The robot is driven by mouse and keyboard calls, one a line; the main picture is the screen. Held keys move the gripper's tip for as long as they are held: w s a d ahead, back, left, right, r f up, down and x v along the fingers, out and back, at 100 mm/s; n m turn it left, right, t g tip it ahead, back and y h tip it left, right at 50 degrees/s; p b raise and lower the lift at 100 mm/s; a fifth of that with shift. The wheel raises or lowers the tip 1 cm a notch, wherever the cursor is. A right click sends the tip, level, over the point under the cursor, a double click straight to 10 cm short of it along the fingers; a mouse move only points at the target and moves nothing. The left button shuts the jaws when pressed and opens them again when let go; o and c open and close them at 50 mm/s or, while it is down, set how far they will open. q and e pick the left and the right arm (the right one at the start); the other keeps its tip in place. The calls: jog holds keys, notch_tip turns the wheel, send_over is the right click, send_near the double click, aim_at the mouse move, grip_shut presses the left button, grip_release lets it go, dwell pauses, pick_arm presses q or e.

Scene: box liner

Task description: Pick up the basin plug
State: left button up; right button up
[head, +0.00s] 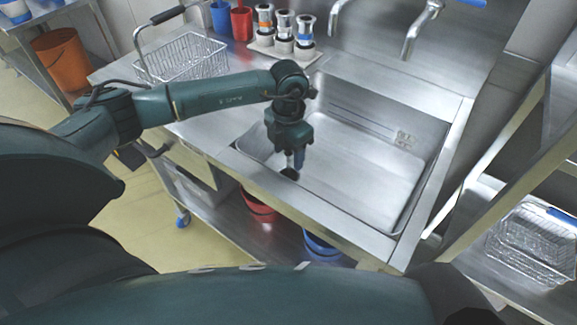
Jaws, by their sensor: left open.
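My left gripper (294,162) points down into the near-left corner of the steel sink basin (350,172). It is open. A small dark round thing (290,174) sits right at its fingertips, at the basin's near-left edge. It looks like the basin plug, but the fingers partly hide it and I cannot tell whether they touch it. My right gripper is not in view.
A wire basket (185,58) stands on the counter at the left, by a rack of canisters (284,45) and blue and red cups. Two taps (420,28) overhang the basin's back. A shelf frame stands at the right. The basin floor looks clear.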

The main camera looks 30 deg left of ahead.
pick_arm(q)
jog(key=shift+c, duration=0.4)
grip_shut()
